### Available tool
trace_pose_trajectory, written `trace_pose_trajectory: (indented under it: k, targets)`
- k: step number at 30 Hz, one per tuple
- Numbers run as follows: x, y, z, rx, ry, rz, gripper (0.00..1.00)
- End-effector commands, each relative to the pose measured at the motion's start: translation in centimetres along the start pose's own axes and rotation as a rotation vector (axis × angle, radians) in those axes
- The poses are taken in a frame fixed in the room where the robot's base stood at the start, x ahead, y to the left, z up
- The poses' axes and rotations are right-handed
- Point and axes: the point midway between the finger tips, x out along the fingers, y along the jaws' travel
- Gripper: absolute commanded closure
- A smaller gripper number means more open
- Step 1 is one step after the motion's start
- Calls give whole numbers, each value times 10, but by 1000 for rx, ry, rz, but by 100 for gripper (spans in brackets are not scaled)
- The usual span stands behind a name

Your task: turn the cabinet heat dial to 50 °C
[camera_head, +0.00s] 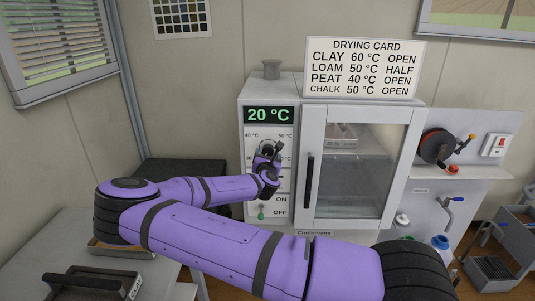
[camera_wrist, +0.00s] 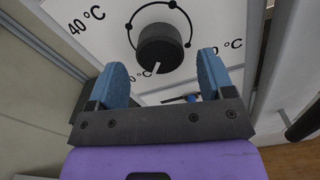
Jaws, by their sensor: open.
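The cabinet heat dial (camera_wrist: 160,46) is a round black knob with a white pointer line, which points down and slightly left in the wrist view. An arc with dots runs around its upper side, and a 40 °C label is at upper left. My gripper (camera_wrist: 162,62) is open, with its two blue fingers apart just below the knob and to either side of it in that view. Contact cannot be told. In the head view my gripper (camera_head: 268,152) is at the panel and largely hides the dial. The green display (camera_head: 269,115) reads 20 °C.
The drying cabinet's glass door (camera_head: 355,170), with a dark handle, is closed right of the panel. An ON/OFF switch (camera_head: 261,211) sits below the dial. The drying card (camera_head: 364,68) stands on top, listing 50 °C for loam and chalk. A red-and-black reel (camera_head: 436,146) is at right.

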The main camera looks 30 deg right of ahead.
Motion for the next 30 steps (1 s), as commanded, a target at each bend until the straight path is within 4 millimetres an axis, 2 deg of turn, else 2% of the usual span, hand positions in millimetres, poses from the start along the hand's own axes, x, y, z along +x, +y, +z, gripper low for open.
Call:
trace_pose_trajectory:
  k: [3,7,18,19,25,30]
  targets:
    - [17,0,0,3,-1,-1,25]
    - [28,0,0,2,0,0,25]
    - [34,0,0,1,0,0,25]
    - [34,0,0,1,0,0,27]
    - [34,0,0,1,0,0,73]
    - [34,0,0,5,0,0,74]
